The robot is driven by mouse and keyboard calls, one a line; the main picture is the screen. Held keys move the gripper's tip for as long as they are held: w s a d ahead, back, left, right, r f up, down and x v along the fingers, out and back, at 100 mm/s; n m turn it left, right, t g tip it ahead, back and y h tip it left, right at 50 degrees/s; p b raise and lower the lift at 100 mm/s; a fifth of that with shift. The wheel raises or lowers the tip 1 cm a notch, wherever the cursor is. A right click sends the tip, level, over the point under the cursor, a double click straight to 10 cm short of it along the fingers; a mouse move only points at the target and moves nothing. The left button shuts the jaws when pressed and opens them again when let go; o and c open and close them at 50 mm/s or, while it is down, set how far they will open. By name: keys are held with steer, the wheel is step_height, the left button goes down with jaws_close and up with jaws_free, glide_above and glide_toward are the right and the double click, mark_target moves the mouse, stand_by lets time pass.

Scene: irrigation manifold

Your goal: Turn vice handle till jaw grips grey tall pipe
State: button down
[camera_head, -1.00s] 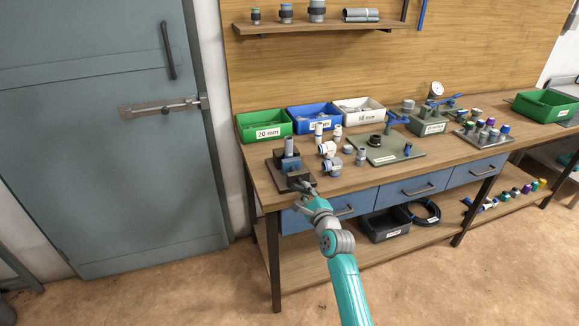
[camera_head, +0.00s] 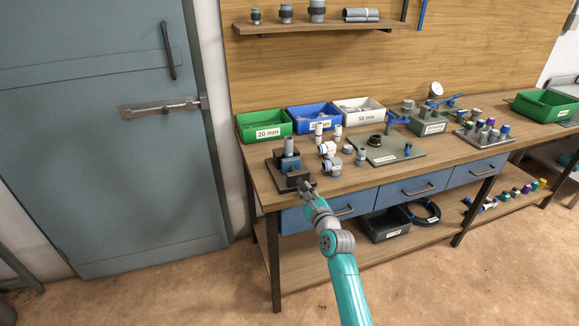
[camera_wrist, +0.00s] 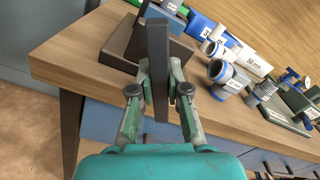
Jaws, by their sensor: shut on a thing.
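The vice (camera_head: 284,182) stands at the left front corner of the workbench, with a dark base and a blue jaw block (camera_head: 290,164). The grey tall pipe (camera_head: 289,146) stands upright in it; I cannot tell whether the jaw touches it. My gripper (camera_head: 305,185) is at the vice's front right. In the wrist view my gripper (camera_wrist: 158,88) is shut on the dark bar of the vice handle (camera_wrist: 158,45), with a finger on each side. The vice base (camera_wrist: 122,45) shows behind the bar, which hides part of it; the pipe is not clear there.
White and blue fittings (camera_head: 328,150) stand just right of the vice. Green (camera_head: 264,132), blue (camera_head: 314,124) and white (camera_head: 360,118) bins line the back. A grey-green plate (camera_head: 400,152) lies further right. Open floor is left of the bench.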

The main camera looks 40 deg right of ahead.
steer(key=m, duration=0.4)
stand_by(0.3)
steer(key=m, duration=0.4)
stand_by(0.4)
steer(key=c, duration=1)
jaws_free()
steer(key=shift+c, duration=0.2)
steer(key=shift+s, duration=0.1)
